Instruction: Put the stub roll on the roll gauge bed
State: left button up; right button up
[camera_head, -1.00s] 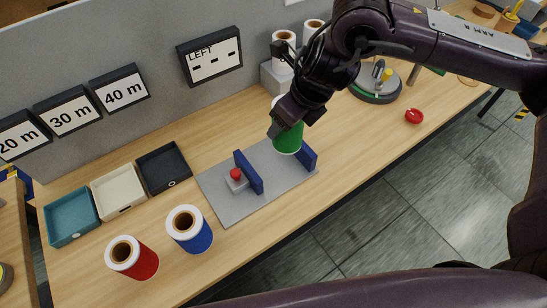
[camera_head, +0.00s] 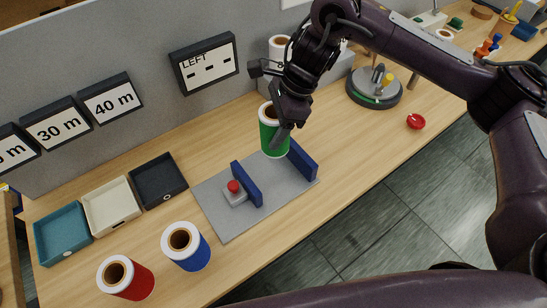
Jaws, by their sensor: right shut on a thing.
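The roll gauge bed (camera_head: 222,216) is a flat grey plate on the bench with two upright blue walls, one at its middle (camera_head: 247,184) and one near its right end (camera_head: 303,160). A small grey block with a red button (camera_head: 234,187) sits left of the middle wall. My right gripper (camera_head: 284,124) is shut on a green roll (camera_head: 269,134) with a white rim and brown core. The roll is nearly upright at the bed's far edge, left of the right wall's far end. I cannot tell whether it touches the bed. My left gripper is out of view.
A red roll (camera_head: 136,284) and a blue roll (camera_head: 191,252) stand at the front left. Teal (camera_head: 62,255), cream (camera_head: 111,225) and black (camera_head: 158,197) trays lie along the back. A round grey fixture (camera_head: 374,98) and a red item (camera_head: 415,121) are to the right.

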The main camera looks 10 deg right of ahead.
notch_tip(320, 180, down, 6)
jog(key=shift+f, duration=0.35)
jog(key=shift+f+p, duration=0.5)
jog(key=shift+f, duration=2)
jog(key=o, duration=1.1)
jog(key=shift+c, duration=0.2)
jog(key=shift+d+r, duration=0.25)
jog(key=shift+r, duration=0.3)
jog(key=b+v, duration=0.1)
jog(key=v, duration=0.4)
jog(key=shift+b, duration=0.3)
jog(key=v, duration=0.6)
jog(key=shift+p, duration=0.4)
